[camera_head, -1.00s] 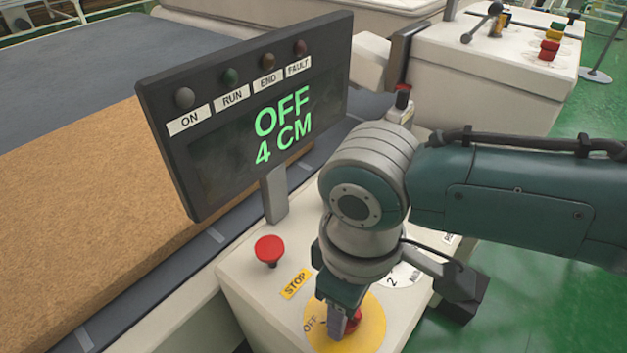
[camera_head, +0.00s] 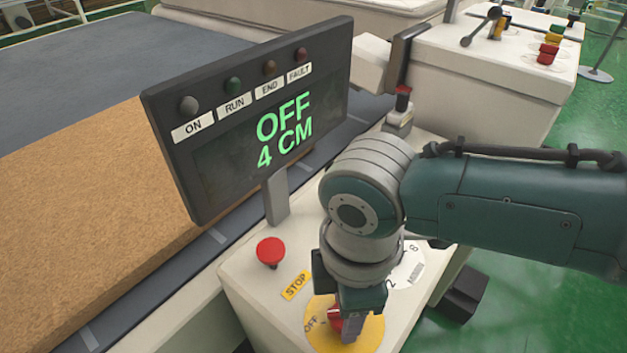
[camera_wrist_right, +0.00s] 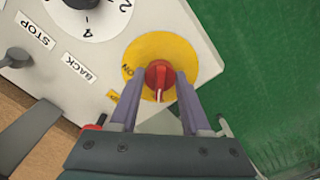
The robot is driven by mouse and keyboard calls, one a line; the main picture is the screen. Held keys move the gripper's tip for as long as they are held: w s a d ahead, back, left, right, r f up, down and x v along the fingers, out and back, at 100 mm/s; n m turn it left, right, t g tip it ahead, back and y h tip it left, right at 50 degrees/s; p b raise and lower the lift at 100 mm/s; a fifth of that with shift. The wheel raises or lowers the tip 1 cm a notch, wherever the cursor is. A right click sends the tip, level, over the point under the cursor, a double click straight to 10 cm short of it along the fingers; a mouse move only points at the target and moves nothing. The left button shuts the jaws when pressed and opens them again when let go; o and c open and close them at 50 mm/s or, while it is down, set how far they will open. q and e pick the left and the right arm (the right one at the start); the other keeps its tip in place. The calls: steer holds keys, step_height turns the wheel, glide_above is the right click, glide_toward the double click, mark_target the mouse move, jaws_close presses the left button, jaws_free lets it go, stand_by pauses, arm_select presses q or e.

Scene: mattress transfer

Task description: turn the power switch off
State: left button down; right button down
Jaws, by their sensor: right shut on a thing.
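The power switch is a red knob (camera_wrist_right: 160,75) on a yellow round plate (camera_wrist_right: 193,57), with labels partly covered. In the head view the plate (camera_head: 375,325) shows "OFF" on its left side. My right gripper (camera_wrist_right: 158,84) points down at the knob, its two fingers shut on its sides. The knob's white mark points toward the bottom of the wrist view. In the head view the gripper hides most of the knob (camera_head: 335,316). The display (camera_head: 262,130) reads "OFF 4 CM" in green; its lamps look dark. My left gripper is not in view.
A red mushroom button (camera_head: 270,250) with a STOP label stands left of the switch on the white console (camera_head: 250,302). A numbered white dial (camera_head: 408,265) is behind my right wrist. A brown mattress slab (camera_head: 90,220) lies at left. Green floor is at right.

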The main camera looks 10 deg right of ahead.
stand_by(0.5)
steer(key=shift+c, duration=1.8)
jaws_free()
step_height(320, 180, up, 9)
steer(key=shift+f+p, duration=0.1)
steer(key=shift+p, duration=0.85)
steer(key=shift+r, duration=0.6)
